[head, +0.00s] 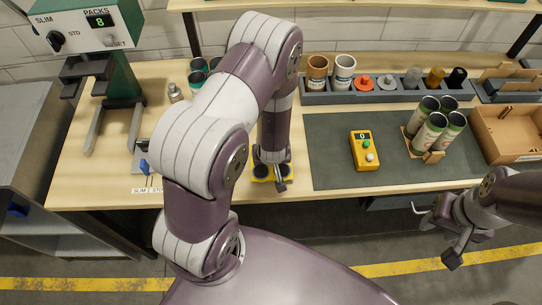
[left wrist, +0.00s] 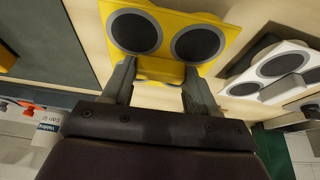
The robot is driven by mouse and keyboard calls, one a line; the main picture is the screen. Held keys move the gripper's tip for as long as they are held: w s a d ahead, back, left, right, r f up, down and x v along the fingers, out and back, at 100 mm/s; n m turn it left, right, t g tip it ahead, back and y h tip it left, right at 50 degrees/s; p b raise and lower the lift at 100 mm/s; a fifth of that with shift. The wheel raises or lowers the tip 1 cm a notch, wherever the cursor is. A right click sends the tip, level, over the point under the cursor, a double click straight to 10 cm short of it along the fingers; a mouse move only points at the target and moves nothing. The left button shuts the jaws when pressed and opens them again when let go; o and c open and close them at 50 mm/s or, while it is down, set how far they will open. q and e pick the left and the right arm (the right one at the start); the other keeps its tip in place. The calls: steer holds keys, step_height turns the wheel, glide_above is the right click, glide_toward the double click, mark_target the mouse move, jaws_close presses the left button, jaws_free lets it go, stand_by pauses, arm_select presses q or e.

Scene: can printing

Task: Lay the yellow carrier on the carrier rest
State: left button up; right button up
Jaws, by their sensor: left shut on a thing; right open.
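The yellow carrier (head: 289,172) is near the front edge of the wooden table, partly hidden by my left arm. In the left wrist view the yellow carrier (left wrist: 170,50) shows two dark round places side by side. My left gripper (left wrist: 160,75) is shut on its near edge. I cannot tell whether the carrier touches the table. A white piece with round places (left wrist: 285,70) is at the right of that view; I cannot tell if it is the carrier rest. My right gripper (head: 447,235) is open and empty, in front of the table's right part.
A yellow counter box (head: 364,155) lies on the grey mat (head: 325,135). Several cans stand in a group (head: 430,132) beside a cardboard box (head: 505,130). A grey rack (head: 325,97) stands behind. The green press machine (head: 125,80) is at the left.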

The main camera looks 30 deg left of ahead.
arm_select(q)
steer(key=o, duration=1.1)
steer(key=p+v, duration=0.2)
steer(key=v, duration=1)
steer(key=shift+r, duration=0.3)
steer(key=shift+d, duration=0.15)
